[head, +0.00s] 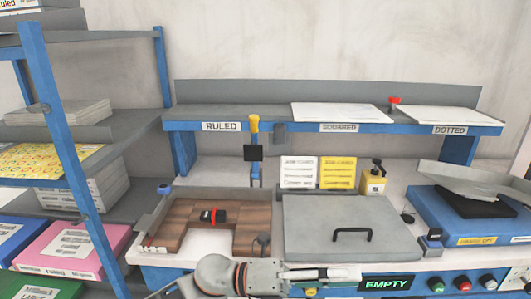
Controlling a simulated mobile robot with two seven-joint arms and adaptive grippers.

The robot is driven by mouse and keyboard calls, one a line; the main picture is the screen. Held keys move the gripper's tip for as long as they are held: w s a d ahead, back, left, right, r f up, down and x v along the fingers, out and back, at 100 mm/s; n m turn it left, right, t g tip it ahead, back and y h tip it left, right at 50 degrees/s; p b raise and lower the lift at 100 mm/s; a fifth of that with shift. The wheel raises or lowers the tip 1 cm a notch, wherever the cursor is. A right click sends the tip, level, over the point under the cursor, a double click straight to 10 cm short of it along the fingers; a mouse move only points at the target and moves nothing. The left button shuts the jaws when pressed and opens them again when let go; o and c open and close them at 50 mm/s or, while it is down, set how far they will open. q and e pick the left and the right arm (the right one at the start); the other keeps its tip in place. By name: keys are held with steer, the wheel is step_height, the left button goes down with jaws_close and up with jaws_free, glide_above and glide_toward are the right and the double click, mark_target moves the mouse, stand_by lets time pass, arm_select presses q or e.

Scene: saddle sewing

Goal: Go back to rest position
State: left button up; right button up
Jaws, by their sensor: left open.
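My left gripper (345,276) shows at the bottom middle of the head view. It points to the right, in front of the workbench's front edge and below the grey lid. It is open, and I see nothing between its fingers. My left forearm and wrist come in from the bottom left. My right gripper is not in view.
A workbench carries a wooden tray (184,238) with a small red and black item (212,216), a grey lid with a black handle (351,234), and a blue machine (480,215). A green EMPTY display (386,283) is close right of the gripper. Shelving (68,140) stands left.

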arm_select(q)
steer(key=w+a+f+n+t, duration=0.4)
steer(key=w+a+n+t, duration=0.35)
steer(key=n+t, duration=0.8)
steer(key=a+f+n+t+y, duration=0.4)
steer(key=a+f+n+y, duration=0.55)
steer(key=f+n, duration=0.3)
steer(key=s+a+f+n+g+y, duration=0.3)
steer(key=s+a+f, duration=0.4)
steer(key=f, duration=0.3)
steer(key=s+a+f+n+g+y, duration=0.3)
steer(key=s+a+f+n+y, duration=0.1)
steer(key=s+a+f+n, duration=0.4)
step_height(320, 180, down, 4)
steer(key=shift+a+r+n+y, duration=0.25)
steer(key=shift+a+n+y, duration=0.1)
steer(key=shift+a, duration=0.75)
steer(key=shift+d, duration=0.1)
